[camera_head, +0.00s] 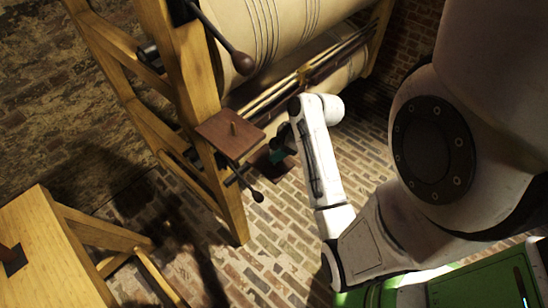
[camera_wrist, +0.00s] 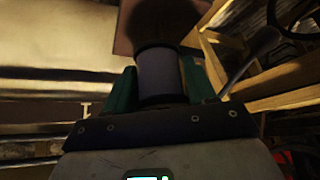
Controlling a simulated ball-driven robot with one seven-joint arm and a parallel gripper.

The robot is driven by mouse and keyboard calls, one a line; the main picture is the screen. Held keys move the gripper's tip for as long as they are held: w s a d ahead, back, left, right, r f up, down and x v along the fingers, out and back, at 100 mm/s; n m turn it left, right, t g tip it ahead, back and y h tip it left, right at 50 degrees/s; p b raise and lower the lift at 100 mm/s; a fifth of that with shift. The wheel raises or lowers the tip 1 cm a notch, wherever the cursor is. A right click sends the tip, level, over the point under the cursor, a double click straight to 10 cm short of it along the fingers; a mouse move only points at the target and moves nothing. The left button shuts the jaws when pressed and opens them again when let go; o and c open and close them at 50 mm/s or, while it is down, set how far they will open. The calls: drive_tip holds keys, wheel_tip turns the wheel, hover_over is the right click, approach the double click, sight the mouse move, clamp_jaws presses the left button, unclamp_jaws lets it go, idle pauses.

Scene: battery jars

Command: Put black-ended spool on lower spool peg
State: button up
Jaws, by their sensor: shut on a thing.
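My gripper (camera_wrist: 158,88) is shut on the black-ended spool (camera_wrist: 157,72), with a green finger on either side of its grey-purple barrel. The spool's dark, blurred end points away from the wrist. In the head view my gripper (camera_head: 287,150) is beside the wooden frame, and the spool is a small dark shape there, hard to make out. A square brown plate with a short upright peg (camera_head: 233,127) is up and left of my gripper. A darker, lower plate (camera_head: 262,164) shows beneath it, close to my gripper. Any peg on it cannot be made out.
The wooden frame (camera_head: 190,90) carries large pale rollers (camera_head: 270,25). Dark knobbed handles (camera_head: 242,62) stick out, one (camera_head: 257,196) just below the plates. A wooden bench (camera_head: 45,250) stands at lower left. The brick floor (camera_head: 285,230) is clear between.

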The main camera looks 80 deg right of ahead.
drive_tip(key=shift+w+a+f, duration=0.2)
drive_tip(key=shift+w+f, duration=0.15)
drive_tip(key=shift+f, duration=0.15)
drive_tip(key=shift+w+f, duration=0.2)
drive_tip(key=shift+f, duration=1.55)
drive_tip(key=shift+c, duration=0.4)
drive_tip(key=shift+f, duration=0.15)
drive_tip(key=o, duration=1.1)
